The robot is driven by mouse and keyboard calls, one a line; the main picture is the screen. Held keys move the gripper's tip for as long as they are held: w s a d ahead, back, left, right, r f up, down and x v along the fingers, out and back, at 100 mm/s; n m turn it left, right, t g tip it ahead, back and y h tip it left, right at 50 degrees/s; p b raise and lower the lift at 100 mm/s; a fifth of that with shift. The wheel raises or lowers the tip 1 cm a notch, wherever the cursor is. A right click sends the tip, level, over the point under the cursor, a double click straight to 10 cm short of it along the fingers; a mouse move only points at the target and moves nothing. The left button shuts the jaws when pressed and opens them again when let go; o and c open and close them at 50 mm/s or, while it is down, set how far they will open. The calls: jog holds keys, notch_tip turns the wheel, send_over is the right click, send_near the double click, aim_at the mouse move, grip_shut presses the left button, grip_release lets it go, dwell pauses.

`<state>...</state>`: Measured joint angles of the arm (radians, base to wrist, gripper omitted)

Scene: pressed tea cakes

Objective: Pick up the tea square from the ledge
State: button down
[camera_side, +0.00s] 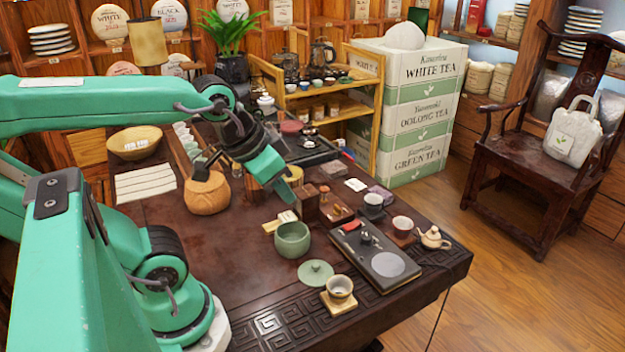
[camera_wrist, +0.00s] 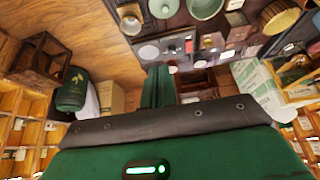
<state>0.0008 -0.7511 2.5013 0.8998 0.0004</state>
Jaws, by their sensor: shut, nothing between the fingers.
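My gripper (camera_side: 288,196) reaches down over the dark table, with its green fingers closed together and empty. The closed fingers also show in the wrist view (camera_wrist: 158,86). A brown block (camera_side: 307,203) stands just right of the fingertips in the side view; I cannot tell whether they touch. Small pale pieces (camera_side: 271,227) lie below the fingers, beside the green bowl (camera_side: 292,240). I cannot tell for sure which small piece is the tea square, and no ledge stands out clearly. Part of the area behind the fingers is hidden by my gripper.
A round brown pot (camera_side: 207,193) stands left of my gripper. A green lid (camera_side: 315,272), a cup (camera_side: 339,289) and a dark tray (camera_side: 376,262) lie in front. A small brown tray (camera_side: 337,217), cups and a teapot (camera_side: 433,238) crowd the right side.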

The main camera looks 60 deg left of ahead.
jog(key=c, duration=2.2)
grip_release()
jog(key=c, duration=0.8)
grip_release()
jog(key=shift+c, duration=0.2)
jog(key=g, duration=0.6)
send_over(284, 216)
notch_tip(284, 216, down, 16)
jog(key=shift+d+r, duration=0.1)
jog(key=shift+r, duration=0.1)
jog(key=shift+f, duration=1.25)
